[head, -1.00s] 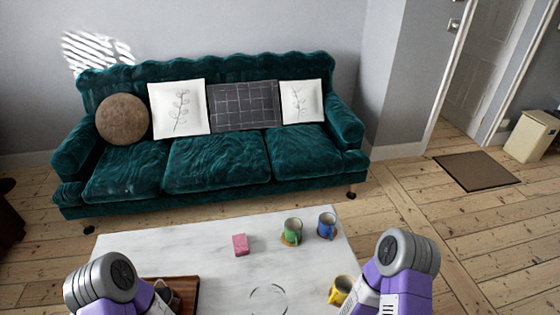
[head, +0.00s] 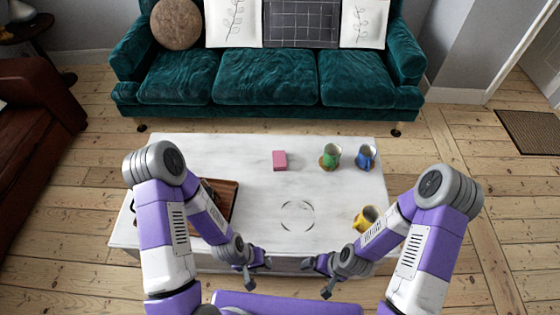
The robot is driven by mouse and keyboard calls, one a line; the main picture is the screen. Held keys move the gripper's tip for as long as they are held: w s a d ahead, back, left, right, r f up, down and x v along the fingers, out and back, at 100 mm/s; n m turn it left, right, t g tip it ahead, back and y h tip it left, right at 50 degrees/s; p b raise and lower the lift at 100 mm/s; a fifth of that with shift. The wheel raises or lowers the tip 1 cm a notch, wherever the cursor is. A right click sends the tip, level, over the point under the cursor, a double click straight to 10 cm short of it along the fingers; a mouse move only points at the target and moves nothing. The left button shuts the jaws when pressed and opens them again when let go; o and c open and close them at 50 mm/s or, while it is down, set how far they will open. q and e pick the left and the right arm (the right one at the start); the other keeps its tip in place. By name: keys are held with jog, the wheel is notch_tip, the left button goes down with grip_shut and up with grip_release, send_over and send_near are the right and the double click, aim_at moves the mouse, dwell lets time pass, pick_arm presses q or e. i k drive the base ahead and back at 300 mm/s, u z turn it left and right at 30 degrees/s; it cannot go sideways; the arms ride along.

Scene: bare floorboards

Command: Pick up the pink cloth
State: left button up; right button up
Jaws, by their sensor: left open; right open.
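The pink cloth (head: 279,161) looks like a small folded pink block. It lies on the white marble-like table (head: 255,190), towards its far edge and left of the green mug. My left gripper (head: 260,276) is open and empty at the near edge of the table. My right gripper (head: 316,279) is open and empty to the right of it, also at the near edge. Both grippers are well apart from the cloth, on the near side of it.
A green mug (head: 331,154) and a blue mug (head: 366,157) stand right of the cloth. A yellow mug (head: 364,220) stands near my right forearm. A brown wooden tray (head: 226,199) lies at the left, partly behind my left arm. A teal sofa (head: 265,77) stands beyond the table.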

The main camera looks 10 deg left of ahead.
aim_at(279, 162)
jog(key=k, duration=0.45)
jog(key=z, duration=0.85)
jog(key=i, duration=0.85)
jog(key=u, duration=0.5)
